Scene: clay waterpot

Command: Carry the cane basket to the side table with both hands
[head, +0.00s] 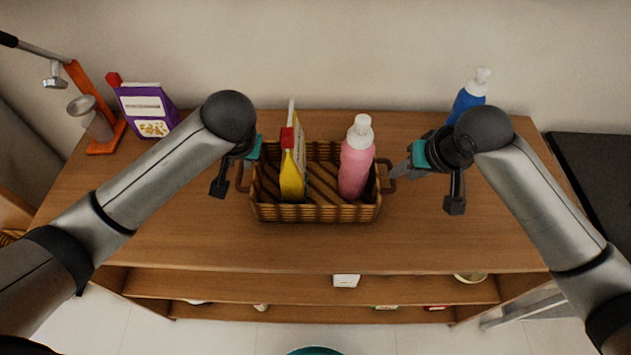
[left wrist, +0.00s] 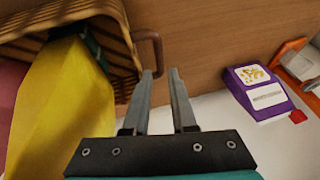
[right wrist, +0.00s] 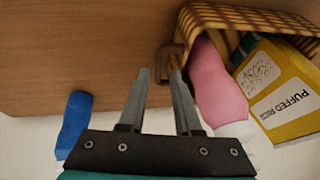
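The cane basket (head: 315,213) stands on the wooden table, holding a yellow box (head: 292,172) and a pink pump bottle (head: 355,165). Its brown left handle (left wrist: 154,48) lies at the fingertips of my left gripper (left wrist: 160,72), whose fingers are apart. In the head view my left gripper (head: 241,168) is at the basket's left end. The right handle (right wrist: 168,60) lies at and partly between the spread fingertips of my right gripper (right wrist: 160,72). In the head view my right gripper (head: 398,172) is at the basket's right end. Neither gripper is closed on a handle.
A purple box (head: 147,108) and an orange stand (head: 105,140) are at the table's back left. A blue pump bottle (head: 467,98) is at the back right. A black surface (head: 595,170) lies right of the table. The table (head: 315,250) is clear before the basket.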

